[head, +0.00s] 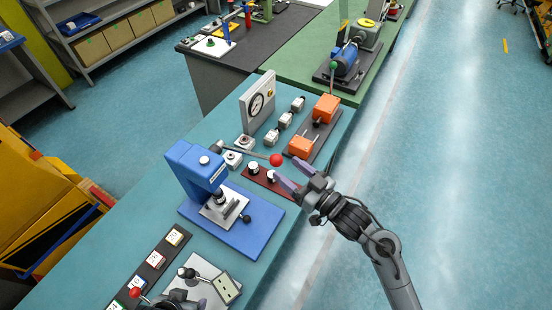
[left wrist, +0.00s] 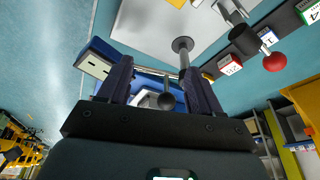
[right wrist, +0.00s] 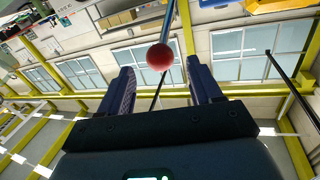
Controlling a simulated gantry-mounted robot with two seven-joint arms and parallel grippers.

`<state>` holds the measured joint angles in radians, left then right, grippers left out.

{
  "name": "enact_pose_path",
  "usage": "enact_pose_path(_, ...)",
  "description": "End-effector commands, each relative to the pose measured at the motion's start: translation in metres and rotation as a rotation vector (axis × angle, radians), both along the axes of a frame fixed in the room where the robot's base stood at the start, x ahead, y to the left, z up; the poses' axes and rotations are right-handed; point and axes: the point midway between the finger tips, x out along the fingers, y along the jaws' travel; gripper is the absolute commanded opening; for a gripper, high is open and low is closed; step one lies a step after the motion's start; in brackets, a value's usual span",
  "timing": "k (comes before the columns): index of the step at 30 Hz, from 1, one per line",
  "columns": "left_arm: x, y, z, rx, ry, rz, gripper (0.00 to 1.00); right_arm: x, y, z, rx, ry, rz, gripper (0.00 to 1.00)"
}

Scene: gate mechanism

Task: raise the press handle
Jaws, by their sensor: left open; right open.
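The blue press (head: 193,166) stands on a blue base plate on the teal bench. Its handle (head: 247,153) is a thin rod reaching right from the press head, ending in a red ball (head: 276,160). My right gripper (head: 287,171) is open just right of the ball. In the right wrist view the red ball (right wrist: 160,57) shows between and beyond the open fingers (right wrist: 160,80); I see no contact. My left gripper (head: 186,300) is low in the head view, partly cut off. In the left wrist view it is open (left wrist: 157,70), with a black knob (left wrist: 167,100) showing between its fingers.
A grey plate with a black-knobbed lever (head: 183,272) and a dark strip of numbered tiles (head: 157,259) lie near my left gripper. A dial gauge (head: 257,102) and orange blocks (head: 326,108) stand behind the press. The floor to the right is clear.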

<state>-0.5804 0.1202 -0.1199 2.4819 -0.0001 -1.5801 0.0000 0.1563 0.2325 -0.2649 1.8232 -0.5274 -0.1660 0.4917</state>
Motion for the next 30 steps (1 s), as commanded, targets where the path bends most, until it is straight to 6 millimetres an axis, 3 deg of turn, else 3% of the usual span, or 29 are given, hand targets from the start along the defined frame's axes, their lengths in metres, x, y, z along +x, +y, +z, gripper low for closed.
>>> enact_pose_path(6,0.000,0.000,0.004,0.001,0.000,-0.001,0.64,0.024,0.024,0.001,0.001,0.000,0.001,0.64)
enact_pose_path(12,0.000,0.000,0.005,0.001,0.001,-0.001,0.64,0.037,0.036,0.000,0.001,0.001,0.000,0.64)
enact_pose_path(24,0.000,0.000,0.005,0.002,0.002,-0.001,0.64,0.041,0.040,0.000,0.000,0.000,0.000,0.64)
enact_pose_path(30,0.000,0.000,0.005,0.002,0.002,-0.001,0.64,0.041,0.040,0.000,0.000,0.000,0.000,0.35)
